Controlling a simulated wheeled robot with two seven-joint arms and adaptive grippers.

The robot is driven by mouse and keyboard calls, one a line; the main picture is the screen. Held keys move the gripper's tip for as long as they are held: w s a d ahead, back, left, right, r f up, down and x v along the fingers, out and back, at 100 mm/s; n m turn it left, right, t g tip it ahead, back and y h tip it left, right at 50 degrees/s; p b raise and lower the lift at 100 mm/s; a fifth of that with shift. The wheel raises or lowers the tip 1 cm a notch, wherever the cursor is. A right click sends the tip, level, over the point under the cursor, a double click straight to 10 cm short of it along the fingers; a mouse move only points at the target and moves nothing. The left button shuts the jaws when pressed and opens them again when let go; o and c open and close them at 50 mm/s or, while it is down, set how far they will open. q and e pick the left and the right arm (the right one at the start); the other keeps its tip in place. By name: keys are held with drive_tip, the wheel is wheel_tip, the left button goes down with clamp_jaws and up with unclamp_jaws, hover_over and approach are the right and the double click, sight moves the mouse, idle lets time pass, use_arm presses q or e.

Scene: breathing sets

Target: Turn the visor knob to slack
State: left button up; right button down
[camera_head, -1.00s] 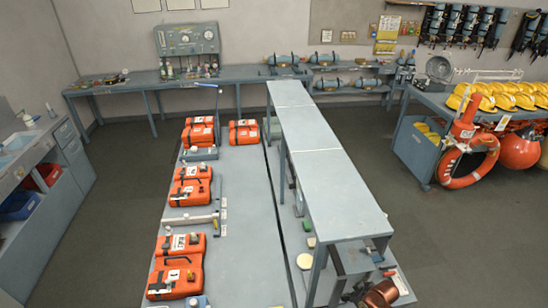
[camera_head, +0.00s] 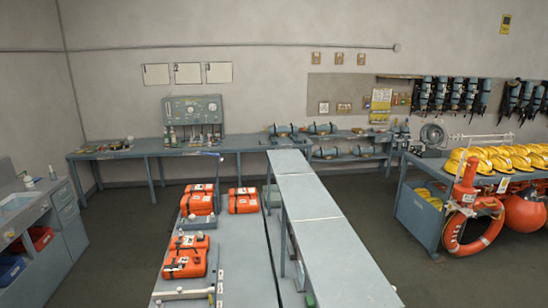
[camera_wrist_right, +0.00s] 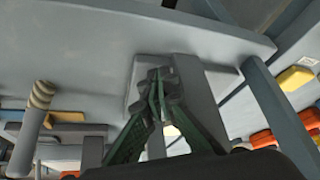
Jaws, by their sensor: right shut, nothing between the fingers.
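I cannot make out a visor knob in either current view. My right gripper (camera_wrist_right: 160,80) shows in the right wrist view, its two dark green fingers shut with nothing between them. Its fingertips are in front of a grey block (camera_wrist_right: 205,85) beneath a wide grey surface (camera_wrist_right: 150,35); I cannot tell whether they touch it. A grey post with a ribbed tan end (camera_wrist_right: 41,94) stands to the left of the fingers. My left gripper is not in view.
In the head view, a long raised grey bench (camera_head: 320,225) runs beside a lower table (camera_head: 248,265) bearing orange packs (camera_head: 185,257). A panel (camera_head: 193,110) stands on the back bench. Yellow helmets (camera_head: 480,163) and an orange ring (camera_head: 473,232) are at right. Dark floor is clear between.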

drive_tip(key=shift+w, duration=0.2)
idle(0.4)
drive_tip(key=shift+w+d+r, duration=0.1)
drive_tip(key=shift+w+d, duration=0.25)
drive_tip(key=shift+d, duration=0.05)
drive_tip(key=shift+w+d, duration=0.15)
drive_tip(key=shift+d, duration=0.05)
drive_tip(key=shift+w+d, duration=0.2)
drive_tip(key=shift+w, duration=0.05)
drive_tip(key=shift+s+d, duration=0.25)
wheel_tip(320, 180, up, 4)
drive_tip(key=p, duration=0.3)
drive_tip(key=shift+d+f, duration=0.1)
drive_tip(key=shift+f, duration=0.1)
drive_tip(key=shift+s+r+p, duration=0.15)
drive_tip(key=shift+r+p, duration=0.15)
drive_tip(key=shift+r, duration=0.8)
